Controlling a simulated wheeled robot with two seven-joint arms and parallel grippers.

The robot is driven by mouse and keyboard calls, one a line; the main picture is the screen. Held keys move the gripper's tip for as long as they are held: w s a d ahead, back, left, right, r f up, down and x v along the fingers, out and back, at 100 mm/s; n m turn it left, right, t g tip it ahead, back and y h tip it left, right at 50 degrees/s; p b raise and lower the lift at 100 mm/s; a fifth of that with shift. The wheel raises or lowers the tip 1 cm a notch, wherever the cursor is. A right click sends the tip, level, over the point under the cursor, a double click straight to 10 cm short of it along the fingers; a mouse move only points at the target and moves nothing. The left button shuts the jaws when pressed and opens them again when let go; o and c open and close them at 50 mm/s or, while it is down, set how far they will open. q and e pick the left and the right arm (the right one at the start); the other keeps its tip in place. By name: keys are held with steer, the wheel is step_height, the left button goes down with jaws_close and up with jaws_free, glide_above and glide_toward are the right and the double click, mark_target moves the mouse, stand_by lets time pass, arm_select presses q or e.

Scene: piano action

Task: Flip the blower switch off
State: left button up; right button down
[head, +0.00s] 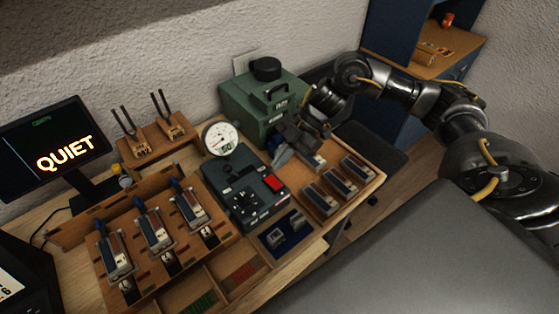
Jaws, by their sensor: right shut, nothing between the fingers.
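A green metal box (258,112) with a black round cap and a top handle stands at the back of the bench; it looks like the blower. My right gripper (282,157) is shut and empty, low in front of the box's right front side. The gripper and wrist cover part of that side, and I cannot make out a switch or its position there. A smaller dark green unit (246,202) with a knob and a red rocker (274,183) sits in front, left of the gripper. My left gripper is not in view.
A round white gauge (221,138) stands left of the gripper. A monitor (50,145) reads "QUIET". Tuning forks (160,108) stand on a wooden block. Piano action pieces (153,229) fill the left rack; several more (336,182) lie right, near the gripper.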

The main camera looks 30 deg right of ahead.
steer(key=w+b+v, duration=0.1)
steer(key=b+v, duration=0.1)
steer(key=v, duration=0.7)
steer(key=shift+w+d+f, duration=0.1)
steer(key=shift+d, duration=0.05)
